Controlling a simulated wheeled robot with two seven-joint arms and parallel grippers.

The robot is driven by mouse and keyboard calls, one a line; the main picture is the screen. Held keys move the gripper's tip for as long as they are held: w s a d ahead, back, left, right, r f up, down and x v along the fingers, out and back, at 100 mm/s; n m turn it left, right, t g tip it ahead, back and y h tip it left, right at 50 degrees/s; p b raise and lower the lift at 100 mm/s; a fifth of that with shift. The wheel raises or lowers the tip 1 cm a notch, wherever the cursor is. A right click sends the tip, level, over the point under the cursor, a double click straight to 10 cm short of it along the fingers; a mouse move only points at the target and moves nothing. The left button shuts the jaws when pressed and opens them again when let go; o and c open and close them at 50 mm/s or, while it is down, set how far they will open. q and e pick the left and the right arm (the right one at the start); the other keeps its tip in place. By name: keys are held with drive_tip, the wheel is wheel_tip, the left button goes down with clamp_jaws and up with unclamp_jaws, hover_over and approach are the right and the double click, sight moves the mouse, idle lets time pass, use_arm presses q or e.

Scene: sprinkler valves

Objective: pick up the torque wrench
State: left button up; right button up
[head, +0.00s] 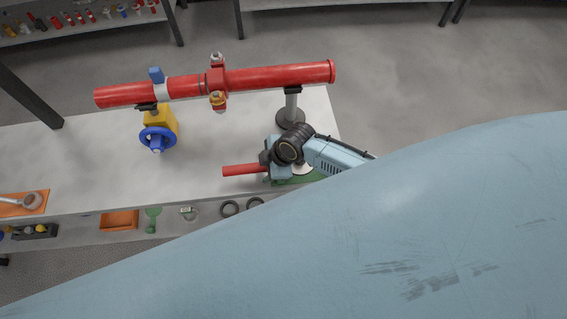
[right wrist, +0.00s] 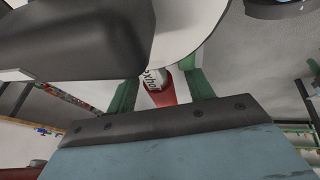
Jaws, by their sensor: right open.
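A red bar (head: 243,170), apparently the handle of the torque wrench, lies low over the front of the table and runs rightward under my right gripper (head: 276,163). Its right part is hidden by the gripper and wrist. In the right wrist view a red piece (right wrist: 160,96) with a white lettered band shows between the two green fingers of the right gripper (right wrist: 164,88). The fingers stand apart on either side of it; I cannot tell whether they touch it. My left gripper is not in view.
A red pipe (head: 275,77) on stands crosses above the table (head: 217,130). A yellow valve body with a blue handwheel (head: 157,138) hangs below it. A silver tool lies on an orange mat (head: 38,207) at left. My blue arm covers the lower right.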

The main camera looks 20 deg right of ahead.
drive_tip(key=shift+c, duration=0.4)
clamp_jaws()
drive_tip(key=shift+r, duration=0.15)
drive_tip(key=shift+w+r, duration=0.1)
drive_tip(key=shift+r, duration=0.2)
wheel_tip(320, 180, up, 9)
drive_tip(key=shift+r+p, duration=0.15)
drive_tip(key=shift+p, duration=0.4)
drive_tip(key=shift+r+p, duration=2)
drive_tip(key=shift+p, duration=0.35)
